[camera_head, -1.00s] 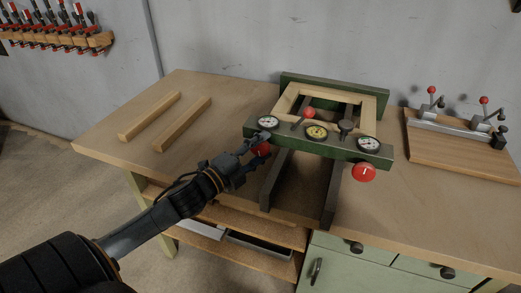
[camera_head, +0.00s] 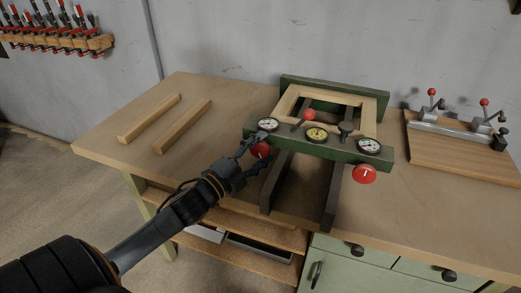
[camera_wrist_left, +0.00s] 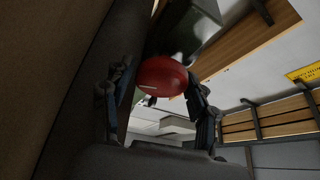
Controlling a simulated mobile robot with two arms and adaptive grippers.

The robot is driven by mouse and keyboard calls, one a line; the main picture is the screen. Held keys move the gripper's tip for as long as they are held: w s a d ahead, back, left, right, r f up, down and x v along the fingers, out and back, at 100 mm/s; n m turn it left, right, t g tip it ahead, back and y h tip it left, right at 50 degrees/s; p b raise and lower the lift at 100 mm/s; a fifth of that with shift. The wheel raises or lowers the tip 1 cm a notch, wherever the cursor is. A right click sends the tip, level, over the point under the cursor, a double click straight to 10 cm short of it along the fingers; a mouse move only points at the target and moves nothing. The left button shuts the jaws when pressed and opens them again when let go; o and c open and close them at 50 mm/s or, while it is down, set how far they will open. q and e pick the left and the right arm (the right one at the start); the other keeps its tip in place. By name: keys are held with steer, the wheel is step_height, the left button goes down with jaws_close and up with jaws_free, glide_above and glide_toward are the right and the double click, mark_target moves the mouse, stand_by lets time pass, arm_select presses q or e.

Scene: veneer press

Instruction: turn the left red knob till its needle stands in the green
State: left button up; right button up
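The left red knob (camera_head: 261,150) sits on the front of the green press beam (camera_head: 315,143), below the left white dial (camera_head: 268,124). That dial's needle is too small to read. My left gripper (camera_head: 256,156) is in front of this knob, with its fingers spread to either side. In the left wrist view the red knob (camera_wrist_left: 162,76) shows a pale mark and lies between the two fingers (camera_wrist_left: 157,98). A gap shows at the left finger; the right finger is close to the knob's edge. My right gripper is not in view.
A yellow dial (camera_head: 317,134), a right white dial (camera_head: 369,145) and a right red knob (camera_head: 364,174) are on the same beam. A red-topped lever (camera_head: 309,115) stands near the left dial. Two wooden strips (camera_head: 182,125) lie on the bench at the left. A clamp board (camera_head: 460,148) is at the right.

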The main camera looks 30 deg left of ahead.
arm_select(q)
steer(key=shift+o, duration=0.4)
steer(key=shift+s, duration=0.1)
steer(key=shift+s+a+f, duration=0.1)
steer(key=shift+s+f, duration=0.05)
steer(key=shift+s, duration=0.15)
steer(key=v, duration=1.1)
stand_by(0.4)
